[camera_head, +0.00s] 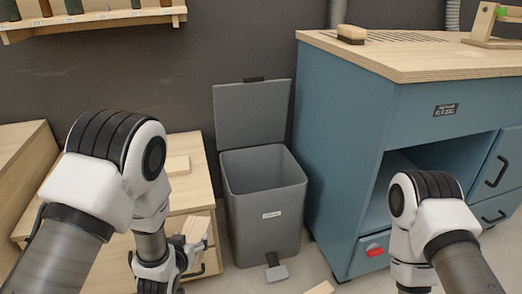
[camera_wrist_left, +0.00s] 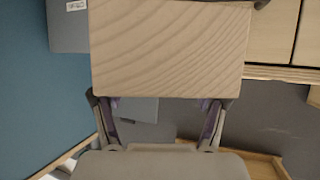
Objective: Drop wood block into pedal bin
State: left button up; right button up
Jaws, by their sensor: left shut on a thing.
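My left gripper (camera_head: 192,244) is shut on a pale wood block (camera_head: 196,229), in front of the wooden drawer cabinet and left of the pedal bin. The same block fills the upper middle of the left wrist view (camera_wrist_left: 170,48), its grain facing the camera. The grey pedal bin (camera_head: 266,215) stands on the floor with its lid (camera_head: 252,115) raised and its opening clear. Its pedal (camera_head: 277,272) is at the front foot. Part of the bin also shows in the left wrist view (camera_wrist_left: 66,32). My right arm is at the lower right; its gripper is out of view.
Another pale block (camera_head: 178,165) lies on the wooden drawer cabinet (camera_head: 190,197). A blue workbench (camera_head: 338,150) stands close to the bin's right, with a brush (camera_head: 351,34) on top. A wood piece (camera_head: 320,288) lies on the floor. A shelf (camera_head: 95,22) hangs above.

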pick_arm(q)
jog(key=s+r+p, duration=0.2)
jog(key=r+p, duration=1.7)
jog(key=r, duration=0.2)
jog(key=s+r+p, duration=0.2)
jog(key=r+p, duration=1.7)
jog(key=r, duration=0.2)
jog(key=s+f, duration=0.4)
jog(key=f, duration=0.1)
jog(key=shift+s+a+f+n+y, duration=0.25)
jog(key=shift+a+f+n+y, duration=0.1)
jog(key=shift+a, duration=0.1)
